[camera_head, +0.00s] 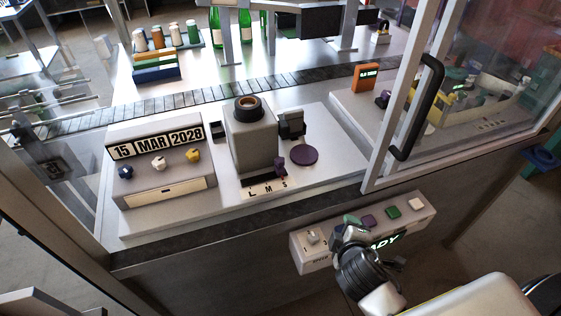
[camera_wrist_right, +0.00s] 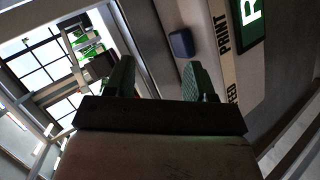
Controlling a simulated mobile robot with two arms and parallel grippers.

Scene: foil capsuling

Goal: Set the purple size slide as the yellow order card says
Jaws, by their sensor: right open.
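The purple size slide (camera_head: 280,163) stands at the right end of its dark slot, near the S of the L M S scale (camera_head: 267,189), on the white machine base in the head view. My right gripper (camera_head: 347,230) is over the front control panel, below and to the right of the slide and well apart from it. In the right wrist view its two fingers (camera_wrist_right: 158,82) are spread with nothing between them. I cannot make out the yellow order card. My left gripper is not in view.
A grey block with a dark ring (camera_head: 250,125) stands behind the slot, and a purple disc (camera_head: 304,155) lies right of the slide. A date unit (camera_head: 160,165) is at left. The control panel (camera_head: 312,258) has several buttons. A door frame with black handle (camera_head: 428,110) is at right.

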